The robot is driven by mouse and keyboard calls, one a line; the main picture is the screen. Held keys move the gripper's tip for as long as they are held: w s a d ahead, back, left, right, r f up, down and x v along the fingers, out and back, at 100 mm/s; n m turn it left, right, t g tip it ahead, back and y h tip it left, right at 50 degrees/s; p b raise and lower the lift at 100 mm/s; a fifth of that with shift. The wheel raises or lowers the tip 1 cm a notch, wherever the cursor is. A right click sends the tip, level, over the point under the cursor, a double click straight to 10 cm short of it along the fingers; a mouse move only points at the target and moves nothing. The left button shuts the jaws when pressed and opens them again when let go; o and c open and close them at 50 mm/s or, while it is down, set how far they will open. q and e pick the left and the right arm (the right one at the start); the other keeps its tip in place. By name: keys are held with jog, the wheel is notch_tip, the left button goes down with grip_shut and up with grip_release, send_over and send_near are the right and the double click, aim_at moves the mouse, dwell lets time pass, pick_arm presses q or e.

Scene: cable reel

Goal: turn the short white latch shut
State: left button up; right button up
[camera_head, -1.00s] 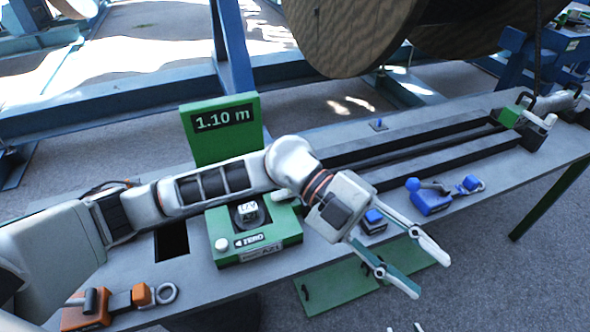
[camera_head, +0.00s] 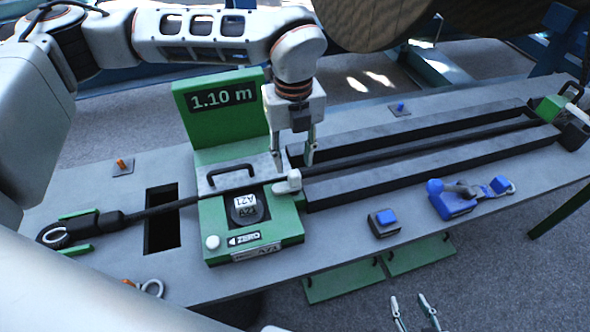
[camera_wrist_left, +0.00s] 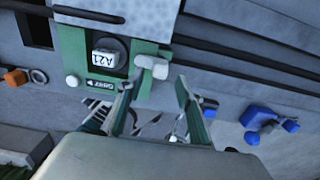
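The short white latch (camera_head: 288,183) sits at the right rear edge of the green meter (camera_head: 210,240), beside the black cable (camera_head: 345,162). It also shows in the left wrist view (camera_wrist_left: 152,66). I cannot tell whether it is shut. My left gripper (camera_head: 295,166) points down just above and behind the latch. In the left wrist view its fingers (camera_wrist_left: 154,84) are apart and empty, with the latch ahead between their tips; contact is not clear. My right gripper (camera_head: 408,298) is low at the bottom edge, its fingers apart and empty.
A green display (camera_head: 222,96) reading 1.10 m stands behind the meter. A grey plate with a black handle (camera_head: 230,170) lies at the meter's rear. A blue button block (camera_head: 384,222) and a blue clamp (camera_head: 452,200) are to the right. A dark opening (camera_head: 162,225) is left.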

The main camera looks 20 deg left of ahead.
aim_at(294, 173)
pick_arm(q)
jog(key=shift+f, duration=2.7)
grip_shut()
